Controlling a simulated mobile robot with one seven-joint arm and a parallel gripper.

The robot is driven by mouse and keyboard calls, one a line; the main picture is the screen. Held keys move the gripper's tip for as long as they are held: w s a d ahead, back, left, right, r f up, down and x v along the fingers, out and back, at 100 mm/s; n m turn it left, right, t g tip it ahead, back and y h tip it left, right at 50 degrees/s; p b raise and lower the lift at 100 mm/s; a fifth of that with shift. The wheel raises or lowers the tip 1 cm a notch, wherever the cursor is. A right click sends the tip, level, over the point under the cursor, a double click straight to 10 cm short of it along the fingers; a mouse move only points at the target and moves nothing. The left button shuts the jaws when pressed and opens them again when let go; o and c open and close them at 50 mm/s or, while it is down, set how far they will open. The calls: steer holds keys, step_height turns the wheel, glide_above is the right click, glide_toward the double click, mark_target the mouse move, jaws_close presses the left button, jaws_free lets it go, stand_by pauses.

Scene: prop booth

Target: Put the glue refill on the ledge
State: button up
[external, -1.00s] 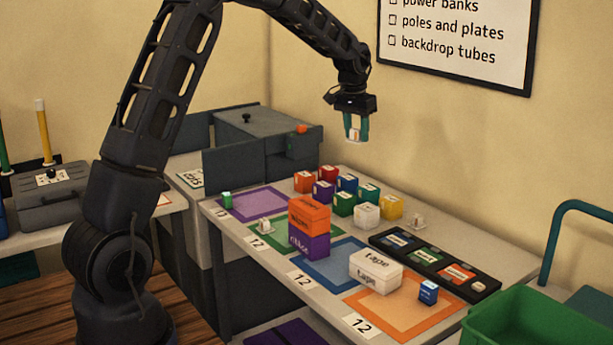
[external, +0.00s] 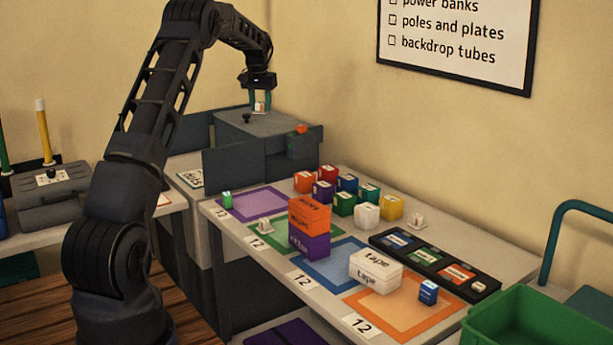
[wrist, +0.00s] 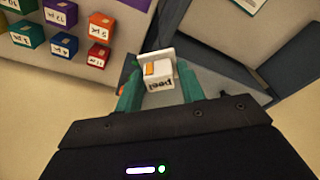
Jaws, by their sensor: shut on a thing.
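My gripper (external: 260,103) is shut on a small white block with an orange patch and dark lettering that looks like "peel". The block (wrist: 160,73) shows between the green fingers in the wrist view. No label reads as glue refill, so I cannot confirm that this is it. The gripper holds it upright over or behind the top of the grey cabinet (external: 262,127); its exact height above the top is unclear. I cannot tell which surface is the ledge.
The cabinet has a black knob, an orange button (external: 301,129) and an open grey door (external: 232,170). Several coloured boxes (external: 343,203) stand on the table, with stacked orange and purple boxes (external: 309,226) and white tape boxes (external: 375,270) in front. A green crate (external: 545,320) is at right.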

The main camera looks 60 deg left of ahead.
steer(key=s+a+n, duration=0.2)
steer(key=s+a, duration=0.6)
steer(key=a, duration=0.5)
step_height(320, 180, down, 26)
steer(key=shift+r, duration=0.1)
steer(key=o, duration=1)
steer(key=shift+o, duration=0.2)
step_height(320, 180, up, 12)
steer(key=s+d, duration=0.1)
steer(key=shift+d, duration=0.15)
